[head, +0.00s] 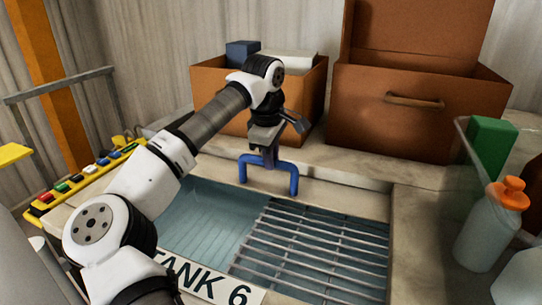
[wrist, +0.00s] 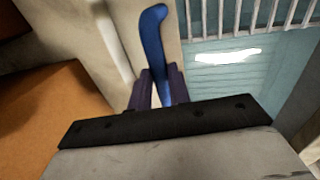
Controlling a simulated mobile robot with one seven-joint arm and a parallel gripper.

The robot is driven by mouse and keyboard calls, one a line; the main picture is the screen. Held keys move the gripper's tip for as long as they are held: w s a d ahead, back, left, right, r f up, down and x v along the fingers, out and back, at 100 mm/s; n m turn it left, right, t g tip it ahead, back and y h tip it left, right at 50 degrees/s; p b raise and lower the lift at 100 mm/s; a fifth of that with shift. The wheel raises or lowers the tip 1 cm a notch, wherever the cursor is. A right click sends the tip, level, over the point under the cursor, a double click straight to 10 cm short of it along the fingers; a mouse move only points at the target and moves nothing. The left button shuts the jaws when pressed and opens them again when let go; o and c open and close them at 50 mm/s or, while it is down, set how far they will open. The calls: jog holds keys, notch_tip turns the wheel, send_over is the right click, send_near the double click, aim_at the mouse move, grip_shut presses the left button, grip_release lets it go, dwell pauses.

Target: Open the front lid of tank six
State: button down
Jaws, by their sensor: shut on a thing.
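Tank six shows in the head view as a sunken basin with a pale rim and a "TANK 6" label (head: 205,283) at its front. A blue bracket-shaped handle (head: 283,168) stands at the tank's back edge; its bar also shows in the wrist view (wrist: 152,35). My gripper (head: 268,160) is shut on the middle of this handle, with its dark fingers on either side of the bar in the wrist view (wrist: 157,82). My gripper hides part of the handle. I cannot tell clearly which panel the handle is fixed to.
A metal grating (head: 320,250) covers the tank's right part; teal slatted surface (head: 205,225) shows at left. Two brown boxes (head: 420,125) stand behind. A yellow button panel (head: 65,195) lies left. A bottle with an orange cap (head: 487,235) and a green box (head: 490,145) stand right.

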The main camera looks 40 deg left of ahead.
jog(key=c, duration=1.3)
grip_release()
notch_tip(320, 180, up, 14)
jog(key=s+b, duration=0.1)
jog(key=s, duration=0.1)
jog(key=shift+s+d+f+b, duration=0.2)
jog(key=shift+s+d+b, duration=0.1)
jog(key=shift+s+b, duration=0.1)
jog(key=shift+f, duration=0.1)
